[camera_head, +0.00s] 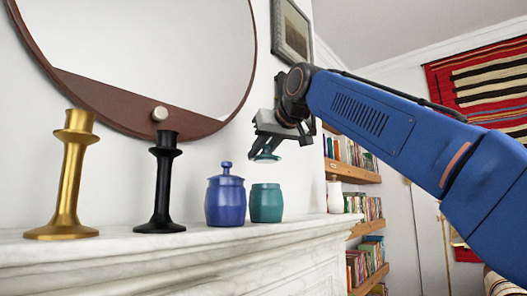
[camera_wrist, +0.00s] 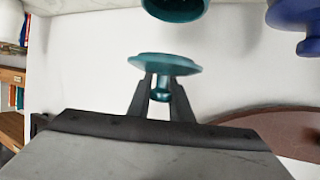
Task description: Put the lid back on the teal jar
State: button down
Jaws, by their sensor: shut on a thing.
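The teal jar (camera_head: 266,204) stands upright and without a lid on the marble mantel (camera_head: 130,243), right of the blue jar. The teal lid (camera_head: 266,157) is held above the teal jar's opening, with a clear gap between them. My gripper (camera_head: 263,146) is shut on the lid's knob. In the wrist view the fingers of my gripper (camera_wrist: 160,92) grip the knob, and the lid's disc (camera_wrist: 165,64) faces the teal jar (camera_wrist: 176,8), which is cut off by the top edge. The inside of the jar is hidden in the head view.
A blue lidded jar (camera_head: 225,200) stands close beside the teal jar, and also shows in the wrist view (camera_wrist: 298,16). A black candlestick (camera_head: 161,190) and a gold candlestick (camera_head: 70,185) stand further left. A round mirror (camera_head: 160,60) is behind. Bookshelves (camera_head: 358,174) are at the right.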

jog(key=shift+s+f, duration=0.15)
jog(key=shift+f, duration=0.55)
jog(key=shift+w+f, duration=0.2)
jog(key=shift+f, duration=1.65)
jog(key=shift+a+f, duration=0.1)
jog(key=shift+f, duration=0.2)
dwell(0.4)
jog(key=c, duration=1.5)
grip_release()
jog(key=shift+o, duration=0.5)
jog(key=o, duration=0.4)
jog(key=shift+c, duration=0.2)
jog(key=shift+r, duration=0.1)
